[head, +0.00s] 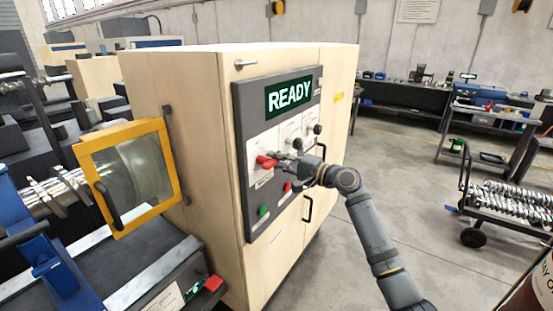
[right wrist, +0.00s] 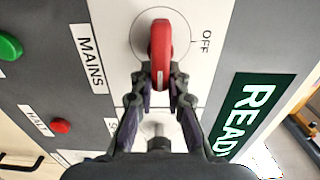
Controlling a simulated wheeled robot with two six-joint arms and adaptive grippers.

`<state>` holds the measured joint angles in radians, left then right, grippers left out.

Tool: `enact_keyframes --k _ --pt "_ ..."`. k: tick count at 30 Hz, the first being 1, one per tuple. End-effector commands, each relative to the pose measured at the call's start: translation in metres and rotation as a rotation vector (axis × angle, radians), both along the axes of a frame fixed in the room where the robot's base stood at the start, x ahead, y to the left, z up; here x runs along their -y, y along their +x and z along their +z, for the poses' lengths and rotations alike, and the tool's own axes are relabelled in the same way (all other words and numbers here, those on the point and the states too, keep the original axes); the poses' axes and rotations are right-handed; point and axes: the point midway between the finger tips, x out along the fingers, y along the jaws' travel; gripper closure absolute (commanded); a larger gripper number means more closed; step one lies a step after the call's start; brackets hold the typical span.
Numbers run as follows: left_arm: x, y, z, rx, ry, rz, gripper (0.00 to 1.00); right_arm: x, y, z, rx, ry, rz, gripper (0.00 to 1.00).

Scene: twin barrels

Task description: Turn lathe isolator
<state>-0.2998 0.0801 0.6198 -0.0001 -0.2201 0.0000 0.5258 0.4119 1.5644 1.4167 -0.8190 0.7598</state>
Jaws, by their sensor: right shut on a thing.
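The lathe isolator is a red handle (head: 266,162) on a white plate of the grey control panel (head: 243,115). In the right wrist view the red handle (right wrist: 161,52) sits beside the words MAINS and OFF. My right gripper (head: 280,161) reaches the panel from the right. In the right wrist view its fingertips (right wrist: 161,82) are closed on the lower end of the red handle. The panel's green sign reads READY (head: 289,95). My left gripper is in neither view.
Two dark knobs, one of them here (head: 318,129), sit right of the isolator. A green button (head: 263,210) and a red button (head: 287,187) lie below. A yellow-framed guard (head: 168,143) stands left of the cabinet. Open floor lies right, before a cart (head: 510,207).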

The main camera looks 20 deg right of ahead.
Motion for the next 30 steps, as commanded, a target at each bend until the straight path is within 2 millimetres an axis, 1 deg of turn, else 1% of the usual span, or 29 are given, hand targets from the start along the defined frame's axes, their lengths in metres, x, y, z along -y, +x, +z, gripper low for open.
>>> enact_keyframes --k 11,12,16,17,26,28,30 --pt "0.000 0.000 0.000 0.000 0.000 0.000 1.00 0.000 0.000 -0.001 -0.003 0.004 0.000 1.00" --pt "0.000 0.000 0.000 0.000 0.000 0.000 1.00 0.000 0.000 -0.001 -0.004 0.003 0.000 0.82" --pt "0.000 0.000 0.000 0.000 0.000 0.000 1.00 0.000 0.000 -0.001 -0.002 0.003 0.000 0.64" --pt "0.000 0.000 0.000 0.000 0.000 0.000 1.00 0.000 0.000 -0.001 -0.002 0.003 0.000 0.62" --pt "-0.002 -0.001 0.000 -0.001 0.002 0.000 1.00 0.001 -0.001 -0.001 -0.003 0.002 0.000 0.62" --pt "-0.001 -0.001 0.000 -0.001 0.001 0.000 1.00 0.006 -0.006 -0.001 -0.002 0.001 -0.003 0.62" --pt "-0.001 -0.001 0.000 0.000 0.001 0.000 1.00 0.014 -0.015 -0.002 -0.003 -0.003 -0.004 0.62"
